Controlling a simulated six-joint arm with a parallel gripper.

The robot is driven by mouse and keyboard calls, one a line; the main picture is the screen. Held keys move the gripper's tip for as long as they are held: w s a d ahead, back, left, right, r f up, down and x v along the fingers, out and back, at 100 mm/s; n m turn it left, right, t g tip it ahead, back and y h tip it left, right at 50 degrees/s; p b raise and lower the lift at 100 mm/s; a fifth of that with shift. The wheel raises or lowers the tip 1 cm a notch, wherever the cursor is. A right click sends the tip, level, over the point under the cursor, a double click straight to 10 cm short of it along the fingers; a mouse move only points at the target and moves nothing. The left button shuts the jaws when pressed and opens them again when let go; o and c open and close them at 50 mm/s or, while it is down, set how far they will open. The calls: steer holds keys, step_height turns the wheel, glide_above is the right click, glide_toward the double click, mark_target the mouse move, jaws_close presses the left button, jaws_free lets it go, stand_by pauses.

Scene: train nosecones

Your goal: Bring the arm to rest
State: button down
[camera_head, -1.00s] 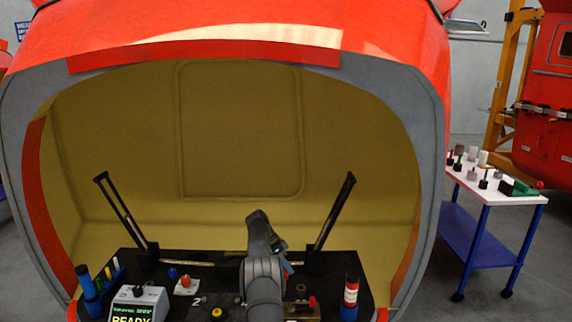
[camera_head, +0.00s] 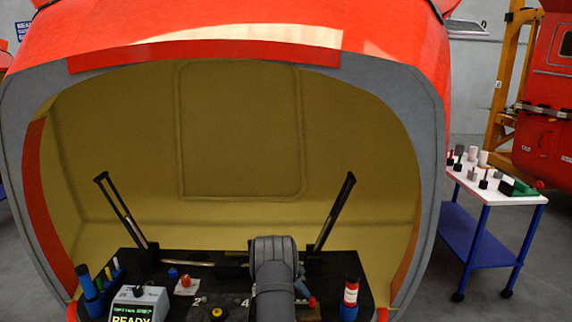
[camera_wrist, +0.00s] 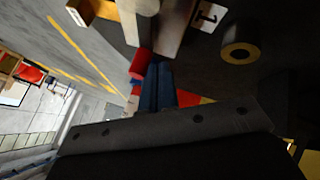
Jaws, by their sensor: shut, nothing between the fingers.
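A box reading READY (camera_head: 138,303), blue holders (camera_head: 88,290) and a red-capped cylinder (camera_head: 351,295) stand on the bench. Two black struts (camera_head: 335,210) rise at its back. A white-topped trolley (camera_head: 500,190) stands right. The wrist view shows a yellow-and-black ring (camera_wrist: 240,52).

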steer(key=n+t, duration=0.1)
steer(key=w+a+n+t, duration=0.1)
steer(key=n, duration=0.2)
steer(key=shift+w+a+t, duration=0.2)
steer(key=shift+a+t, duration=0.15)
steer(key=shift+t, duration=0.05)
steer(key=n+t, duration=0.1)
steer(key=a+n+t, duration=0.1)
steer(key=n, duration=0.1)
steer(key=w+a+n+t, duration=0.1)
steer(key=n, duration=0.1)
steer(key=shift+a, duration=0.1)
